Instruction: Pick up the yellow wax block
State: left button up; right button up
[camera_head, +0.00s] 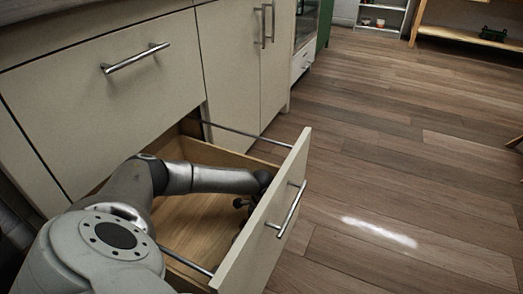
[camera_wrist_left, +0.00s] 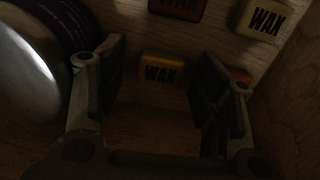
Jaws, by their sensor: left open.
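The yellow wax block (camera_wrist_left: 162,74), with dark "WAX" lettering on its face, lies in the left wrist view between the two fingers of my left gripper (camera_wrist_left: 163,85). The fingers are apart, and a gap shows on each side of the block. In the head view my left arm reaches down into the open wooden drawer (camera_head: 190,235), and the gripper (camera_head: 243,204) is partly hidden behind the drawer front. The block cannot be seen in the head view. My right gripper is in neither view.
A cream wax block (camera_wrist_left: 265,19), a dark red block (camera_wrist_left: 178,7) and a partly hidden orange block (camera_wrist_left: 240,75) lie nearby. A large pale rounded object (camera_wrist_left: 25,70) fills the left side. The drawer front (camera_head: 268,220) stands close beside my gripper.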

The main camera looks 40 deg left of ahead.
pick_arm(q)
jog(key=c, duration=0.9)
jog(key=shift+o, duration=0.2)
jog(key=shift+r, duration=0.1)
